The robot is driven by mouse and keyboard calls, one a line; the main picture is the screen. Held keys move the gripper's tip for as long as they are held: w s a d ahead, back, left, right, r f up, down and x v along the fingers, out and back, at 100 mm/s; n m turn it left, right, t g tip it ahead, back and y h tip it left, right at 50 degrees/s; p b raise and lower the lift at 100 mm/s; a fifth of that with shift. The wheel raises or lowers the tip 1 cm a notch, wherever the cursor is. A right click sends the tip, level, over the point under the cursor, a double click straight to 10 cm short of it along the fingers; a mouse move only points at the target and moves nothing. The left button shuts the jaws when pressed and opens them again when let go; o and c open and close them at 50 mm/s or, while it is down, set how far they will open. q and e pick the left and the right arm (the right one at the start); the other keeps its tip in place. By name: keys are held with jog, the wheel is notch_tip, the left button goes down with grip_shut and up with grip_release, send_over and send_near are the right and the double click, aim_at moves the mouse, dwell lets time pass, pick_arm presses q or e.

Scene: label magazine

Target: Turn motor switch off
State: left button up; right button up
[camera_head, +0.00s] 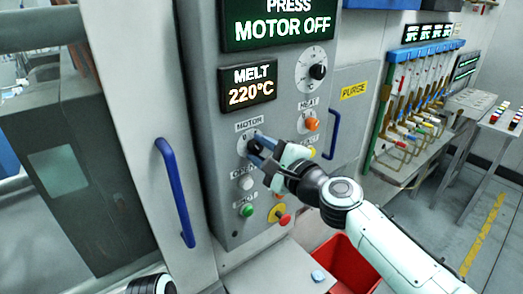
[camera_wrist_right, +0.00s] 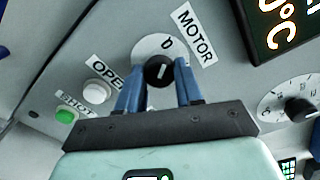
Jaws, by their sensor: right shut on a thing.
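The motor switch is a round black knob (camera_wrist_right: 159,71) on a white dial under the MOTOR label (camera_head: 249,124), on the grey control panel. It also shows partly in the head view (camera_head: 242,147), where my fingers cover some of it. A pale mark on the knob points roughly toward the dial's upper edge in the wrist view. My right gripper (camera_head: 256,146) reaches in from the right with its blue fingers on either side of the knob, shut on it. The screen (camera_head: 285,27) above reads PRESS MOTOR OFF. My left gripper is out of view.
Below the knob are a white button (camera_head: 245,183), a green button (camera_head: 246,210) and a red stop button (camera_head: 281,216). Blue handles (camera_head: 174,190) flank the panel. A red bin (camera_head: 350,266) stands below.

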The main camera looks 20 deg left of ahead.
jog(key=o, duration=1)
jog(key=shift+o, duration=0.2)
jog(key=b+v, duration=0.4)
jog(key=v, duration=0.9)
jog(key=shift+s+b, duration=0.2)
jog(key=shift+b, duration=0.2)
jog(key=shift+d+f, duration=0.1)
